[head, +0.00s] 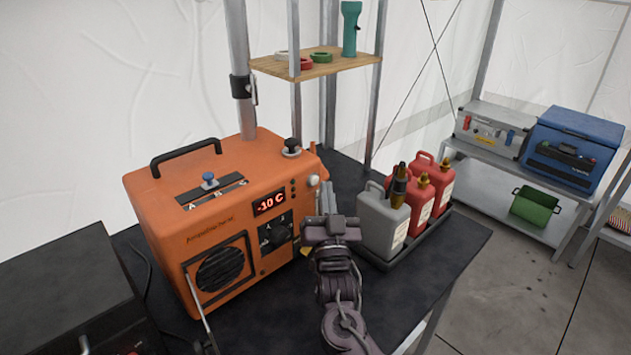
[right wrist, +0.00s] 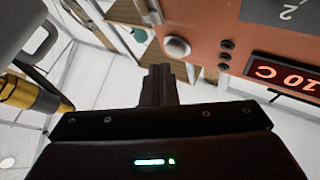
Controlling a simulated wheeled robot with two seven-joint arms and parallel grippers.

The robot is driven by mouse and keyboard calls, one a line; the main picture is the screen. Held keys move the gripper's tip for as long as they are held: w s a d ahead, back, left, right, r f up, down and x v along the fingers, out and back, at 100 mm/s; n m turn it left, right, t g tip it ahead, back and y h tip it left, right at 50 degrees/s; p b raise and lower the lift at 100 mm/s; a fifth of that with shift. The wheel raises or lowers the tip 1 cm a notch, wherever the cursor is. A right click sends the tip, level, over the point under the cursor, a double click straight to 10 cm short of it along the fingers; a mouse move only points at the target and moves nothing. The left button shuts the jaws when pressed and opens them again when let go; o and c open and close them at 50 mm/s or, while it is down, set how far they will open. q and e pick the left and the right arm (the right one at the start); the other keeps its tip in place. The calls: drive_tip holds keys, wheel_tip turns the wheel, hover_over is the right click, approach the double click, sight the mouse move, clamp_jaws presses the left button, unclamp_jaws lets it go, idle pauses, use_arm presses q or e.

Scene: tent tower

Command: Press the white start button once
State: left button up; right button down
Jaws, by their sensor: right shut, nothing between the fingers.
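The white start button (head: 313,181) is a small round white knob at the upper right of the orange heater's (head: 165,215) front panel. Its display reads -10 C. In the right wrist view the button (right wrist: 177,47) shows whole, beside three small dark dots. My right gripper (head: 326,198) is shut and empty, just right of and below the button in the head view. In the right wrist view its closed fingers (right wrist: 160,82) point near the button, with a gap visible in the picture. Depth between them is hard to tell. My left gripper is not in view.
A grey jerrycan (head: 383,222) and red bottles (head: 421,190) stand in a black tray (head: 440,222) close to the right of my gripper. A metal pole (head: 239,60) rises behind the heater. A wooden shelf (head: 345,62) hangs above. A dark box (head: 60,290) sits at the lower left.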

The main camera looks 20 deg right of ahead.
drive_tip(key=shift+w, duration=0.15)
drive_tip(key=shift+w+a, duration=0.15)
drive_tip(key=shift+w, duration=0.1)
drive_tip(key=shift+w+a+b, duration=0.15)
drive_tip(key=shift+w+b, duration=0.15)
drive_tip(key=shift+w, duration=0.1)
idle(0.8)
drive_tip(key=shift+s, duration=0.15)
drive_tip(key=shift+s+d+p, duration=0.25)
drive_tip(key=shift+s+p, duration=0.1)
drive_tip(key=shift+s, duration=0.3)
drive_tip(key=shift+s, duration=0.1)
drive_tip(key=shift+s+d+p, duration=0.3)
drive_tip(key=shift+s, duration=0.45)
drive_tip(key=shift+s+d+p, duration=0.25)
drive_tip(key=shift+s+p, duration=0.05)
drive_tip(key=shift+s, duration=0.5)
drive_tip(key=shift+s+d+p, duration=0.3)
drive_tip(key=shift+s, duration=0.45)
